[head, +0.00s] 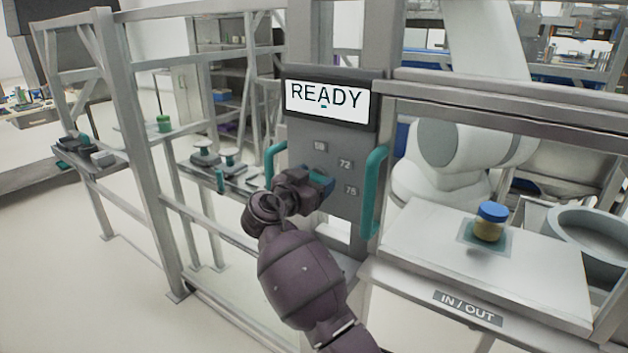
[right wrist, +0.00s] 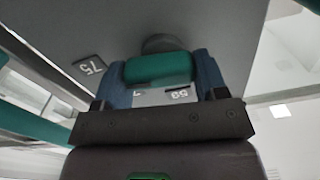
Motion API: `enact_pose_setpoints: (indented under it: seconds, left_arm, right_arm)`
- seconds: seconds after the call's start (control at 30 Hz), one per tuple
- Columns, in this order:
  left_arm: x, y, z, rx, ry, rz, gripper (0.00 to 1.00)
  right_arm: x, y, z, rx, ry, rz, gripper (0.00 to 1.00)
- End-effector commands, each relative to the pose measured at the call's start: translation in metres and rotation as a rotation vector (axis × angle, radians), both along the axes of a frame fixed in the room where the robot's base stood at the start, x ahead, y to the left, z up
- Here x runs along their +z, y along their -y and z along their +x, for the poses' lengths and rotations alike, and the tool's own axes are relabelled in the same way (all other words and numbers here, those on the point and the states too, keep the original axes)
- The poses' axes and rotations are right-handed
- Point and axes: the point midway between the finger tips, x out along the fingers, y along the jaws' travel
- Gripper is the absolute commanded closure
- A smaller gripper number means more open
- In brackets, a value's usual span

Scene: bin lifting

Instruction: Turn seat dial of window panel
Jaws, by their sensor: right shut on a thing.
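The window panel (head: 345,140) is a grey upright plate under a screen (head: 325,100) that reads READY. Small number labels on it include 72 and 75. My right gripper (head: 322,181) reaches up to the panel's middle. In the right wrist view, its two blue fingers stand on both sides of the teal dial (right wrist: 158,68) and are shut on it. A round grey hub shows behind the dial. In the head view the gripper hides most of the dial, so its pointing direction is unclear. My left gripper is out of view.
Teal handles flank the dial, one at the left (head: 276,160) and one at the right (head: 373,190). A shelf (head: 425,245) marked IN / OUT at the right holds a blue-lidded jar (head: 490,222). A white robot arm (head: 450,150) stands behind the frame.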

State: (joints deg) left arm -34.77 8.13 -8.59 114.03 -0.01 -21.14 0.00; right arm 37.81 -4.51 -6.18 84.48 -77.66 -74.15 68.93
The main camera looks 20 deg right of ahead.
Motion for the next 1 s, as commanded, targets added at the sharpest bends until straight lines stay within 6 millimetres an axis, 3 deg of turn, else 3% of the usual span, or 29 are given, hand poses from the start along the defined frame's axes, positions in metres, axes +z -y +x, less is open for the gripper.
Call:
enact_pose_setpoints:
  seconds: [1.0]
  left_arm:
    - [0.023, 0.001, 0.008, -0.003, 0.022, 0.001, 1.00]
  right_arm:
    - [0.005, -0.002, 0.003, -0.001, -0.571, -0.450, 0.58]
